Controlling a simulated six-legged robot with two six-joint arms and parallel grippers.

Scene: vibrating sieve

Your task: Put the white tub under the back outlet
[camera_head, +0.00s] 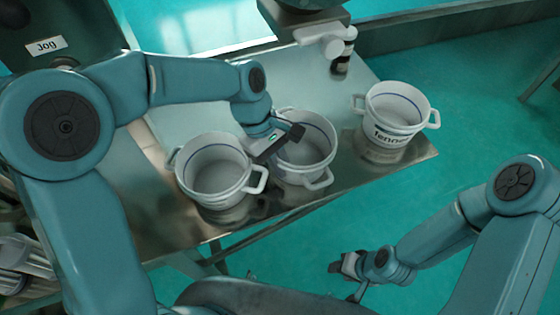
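Three white tubs with side handles stand on a metal table: one at the left (213,177), one in the middle (316,152) and one at the right (398,110). The right one has dark lettering on its front. My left gripper (281,144) is over the left rim of the middle tub, its dark fingers spread apart; whether it touches the rim is unclear. A white pipe-like outlet (318,45) hangs under the dark machine at the back. My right gripper (347,278) seems open and empty, over the floor in front of the table.
A small dark bottle (343,57) with a white top stands near the outlet. The metal table (165,195) has bare room behind the tubs. A grey-green wall or beam (450,22) runs along the back right. The green floor (450,150) is open at the right.

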